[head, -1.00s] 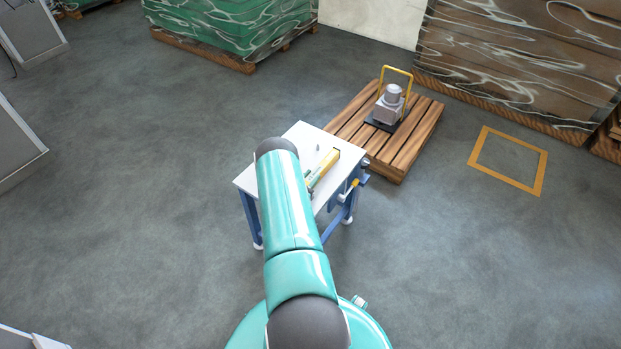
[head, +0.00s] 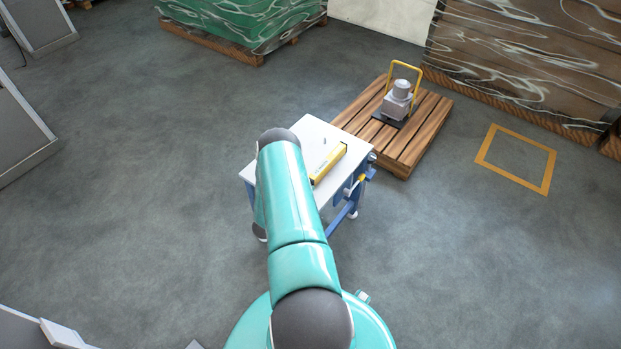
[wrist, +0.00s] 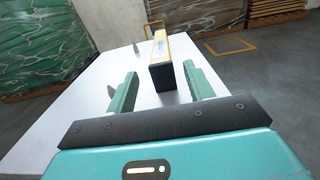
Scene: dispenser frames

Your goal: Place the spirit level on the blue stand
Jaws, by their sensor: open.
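The spirit level (head: 328,163) is a long yellow bar with dark sides. It rests on the white top (head: 309,133) of a small table with a blue frame (head: 340,215). I cannot tell whether this blue-framed table is the blue stand. In the wrist view the level (wrist: 162,76) points away from me, its dark end facing me. My gripper (wrist: 160,70) is open, with one green finger on each side of the level's near end and a gap on both sides. In the head view my arm hides the gripper and part of the tabletop.
Small grey pegs (wrist: 137,48) stand on the tabletop left of the level. A wooden pallet (head: 425,125) with a grey device (head: 397,101) and yellow hoop is behind the table. A yellow floor square (head: 515,159) lies right. Floor left of the table is clear.

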